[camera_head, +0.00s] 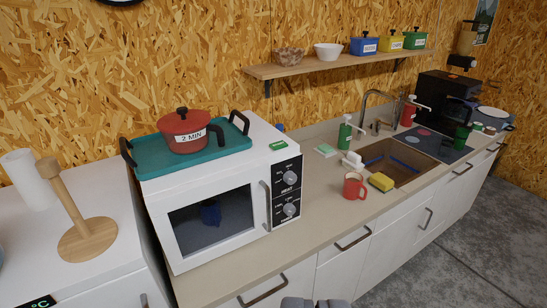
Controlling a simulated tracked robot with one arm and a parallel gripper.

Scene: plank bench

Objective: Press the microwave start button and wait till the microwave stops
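The white microwave (180,260) stands on the counter at the left middle, with its door shut. A blue object (211,213) shows dimly through the dark door window. Its black control panel (288,192) has two dials, the upper one marked HEAT. A small green button-like piece (278,146) with pale marking lies on the microwave's top near the panel; its lettering is too small to read. My gripper (315,302) shows only as two grey tips at the bottom edge, well below and in front of the microwave. Whether it is open or shut is unclear.
A teal tray (225,153) with a red pot (188,136) labelled 2 MIN sits on the microwave. A red mug (354,187) and yellow sponge (381,182) stand near the sink (405,166). A wooden roll holder (87,240) stands left. Open floor (470,250) lies at right.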

